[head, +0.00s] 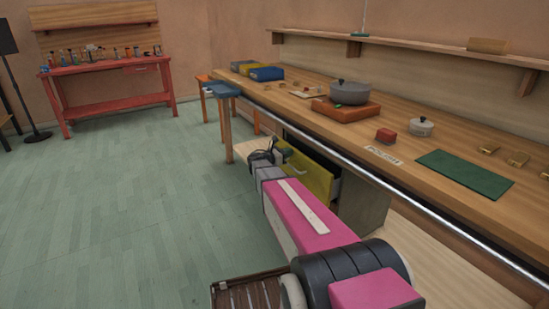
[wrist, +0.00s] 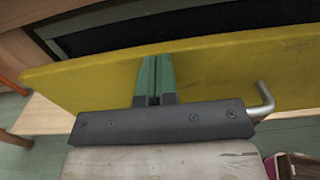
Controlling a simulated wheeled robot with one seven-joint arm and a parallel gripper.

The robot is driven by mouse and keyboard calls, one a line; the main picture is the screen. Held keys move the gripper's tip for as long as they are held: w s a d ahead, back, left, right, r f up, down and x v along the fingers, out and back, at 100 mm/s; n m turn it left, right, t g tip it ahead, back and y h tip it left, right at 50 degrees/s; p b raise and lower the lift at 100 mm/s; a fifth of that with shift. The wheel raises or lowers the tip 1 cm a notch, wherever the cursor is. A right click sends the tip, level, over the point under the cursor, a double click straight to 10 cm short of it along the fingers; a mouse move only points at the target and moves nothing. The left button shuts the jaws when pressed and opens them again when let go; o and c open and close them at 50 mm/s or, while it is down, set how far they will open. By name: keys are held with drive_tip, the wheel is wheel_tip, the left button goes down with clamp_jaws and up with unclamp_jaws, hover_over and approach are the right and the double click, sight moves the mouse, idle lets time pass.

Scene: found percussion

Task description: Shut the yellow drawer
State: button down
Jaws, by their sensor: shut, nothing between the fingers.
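The yellow drawer (head: 318,183) is under the long workbench and stands partly open, with its side showing behind the front. In the wrist view its yellow front (wrist: 230,72) spans the picture, with the dark inside beyond its top edge. A grey bar handle (wrist: 264,97) is on the front, to the right of my fingers. My gripper (wrist: 153,62) is shut and empty, its green fingertips over the front near the top edge. I cannot tell if they touch it. In the head view my gripper (head: 283,152) is at the left part of the drawer front.
The workbench (head: 310,101) above holds a grey pot (head: 350,92) on an orange block, a red block (head: 385,136), a small white pot (head: 420,127) and a green mat (head: 465,174). A blue-topped stool (head: 222,91) stands beyond the drawer. The green floor at left is clear.

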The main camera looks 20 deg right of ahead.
drive_tip(key=x, duration=0.6)
drive_tip(key=shift+w+d, duration=0.15)
drive_tip(key=v, duration=1.5)
drive_tip(key=s+a+f+m+g+y, duration=0.1)
drive_tip(key=s+f+m+g+y, duration=0.1)
drive_tip(key=s+f+m+y, duration=0.5)
drive_tip(key=s+a+f+m+g+y, duration=0.1)
drive_tip(key=s+f+m+g+y, duration=0.2)
drive_tip(key=s, duration=0.5)
drive_tip(key=s+a+f+m+y, duration=0.2)
drive_tip(key=s+a+m+y, duration=0.5)
drive_tip(key=s+a+m, duration=0.2)
drive_tip(key=shift+s+a+f+m, duration=0.25)
drive_tip(key=shift+s+m, duration=0.15)
drive_tip(key=shift+m, duration=0.6)
